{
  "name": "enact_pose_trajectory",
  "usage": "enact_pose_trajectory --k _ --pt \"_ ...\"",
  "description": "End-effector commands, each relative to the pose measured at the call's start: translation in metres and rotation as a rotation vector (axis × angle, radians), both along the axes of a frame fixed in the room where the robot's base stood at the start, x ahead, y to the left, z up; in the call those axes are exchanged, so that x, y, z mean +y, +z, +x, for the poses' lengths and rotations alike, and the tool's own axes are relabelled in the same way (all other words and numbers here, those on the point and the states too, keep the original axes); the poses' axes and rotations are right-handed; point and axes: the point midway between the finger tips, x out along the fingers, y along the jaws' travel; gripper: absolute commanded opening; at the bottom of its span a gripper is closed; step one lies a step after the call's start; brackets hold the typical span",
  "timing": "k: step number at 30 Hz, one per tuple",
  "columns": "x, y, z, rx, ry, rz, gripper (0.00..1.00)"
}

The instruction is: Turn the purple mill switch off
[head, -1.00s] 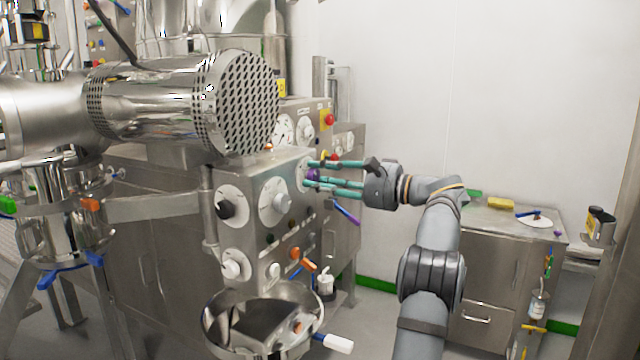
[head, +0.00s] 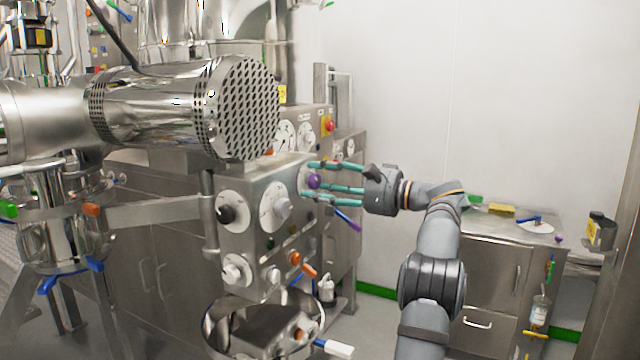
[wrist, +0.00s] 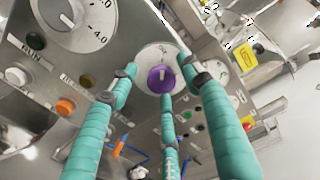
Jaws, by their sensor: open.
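The purple mill switch (head: 314,181) is a round knob on a pale round dial plate on the side of the steel control panel. In the wrist view the purple knob (wrist: 161,79) sits between the fingertips, with a light mark on its face pointing roughly up in the picture. My gripper (head: 318,182) has teal segmented fingers spread open around the knob. In the wrist view my gripper (wrist: 158,85) has two fingers left and right of the knob and one below it. Whether any finger touches the knob cannot be told.
The control panel (head: 245,180) carries a black knob (head: 226,213), white dials, and orange and green buttons close by. A steel bowl (head: 215,325) stands below. A steel cabinet (head: 490,280) stands at right, with white wall behind my arm.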

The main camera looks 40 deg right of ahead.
Motion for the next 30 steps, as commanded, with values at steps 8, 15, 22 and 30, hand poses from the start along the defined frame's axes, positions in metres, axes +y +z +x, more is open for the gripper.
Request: enact_pose_trajectory --k 8,15,22,30 --pt "-0.003 0.0 -0.004 0.0 -0.003 0.0 0.48" --pt "-0.021 0.001 -0.041 0.0 -0.007 0.0 0.48" --pt "-0.039 0.0 -0.084 -0.001 -0.004 0.001 0.48" --pt "-0.049 0.0 -0.108 0.0 0.0 0.0 0.48"
